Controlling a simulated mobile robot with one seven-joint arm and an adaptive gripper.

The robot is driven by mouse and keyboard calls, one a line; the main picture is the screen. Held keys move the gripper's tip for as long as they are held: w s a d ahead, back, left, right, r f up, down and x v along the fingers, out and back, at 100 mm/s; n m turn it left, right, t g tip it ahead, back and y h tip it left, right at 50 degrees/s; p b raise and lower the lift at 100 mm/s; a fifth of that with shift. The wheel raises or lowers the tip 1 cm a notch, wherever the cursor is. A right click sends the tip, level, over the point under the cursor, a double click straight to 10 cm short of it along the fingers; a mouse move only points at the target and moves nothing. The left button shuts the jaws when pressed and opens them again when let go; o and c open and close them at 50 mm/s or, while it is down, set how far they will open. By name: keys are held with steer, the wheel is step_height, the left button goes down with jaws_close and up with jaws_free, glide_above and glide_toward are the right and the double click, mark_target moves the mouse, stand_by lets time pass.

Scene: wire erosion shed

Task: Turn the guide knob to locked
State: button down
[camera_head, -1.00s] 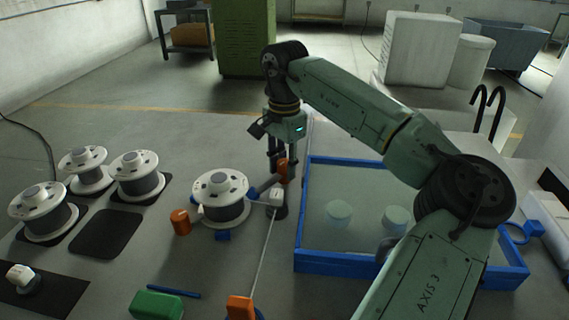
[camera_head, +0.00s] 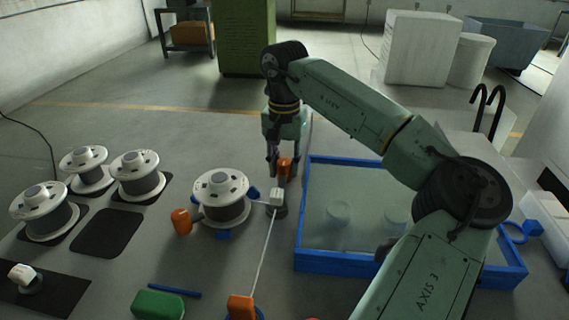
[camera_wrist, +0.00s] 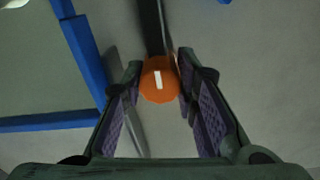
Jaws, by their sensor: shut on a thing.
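The guide knob (camera_wrist: 159,84) is orange and round, with a white line on its face. In the wrist view it sits between my fingertips, and the line runs nearly up and down the picture. In the head view the orange knob (camera_head: 286,168) shows partly behind my fingers, beside the blue-framed tank. My gripper (camera_head: 279,172) points down and is shut on it; the two fingers (camera_wrist: 159,75) flank it in the wrist view. No locked or unlocked label is readable. A white guide block (camera_head: 277,196) with a wire running to it stands just in front.
The blue-framed tank (camera_head: 335,266) is right of my gripper. A wire spool (camera_head: 221,196) stands close on the left, with an orange peg (camera_head: 181,221) beside it. More spools stand at far left. A green block (camera_head: 158,305) and an orange block (camera_head: 240,306) lie in front.

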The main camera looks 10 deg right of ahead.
stand_by(0.3)
steer(key=c, duration=1.2)
jaws_free()
steer(key=shift+c, duration=0.2)
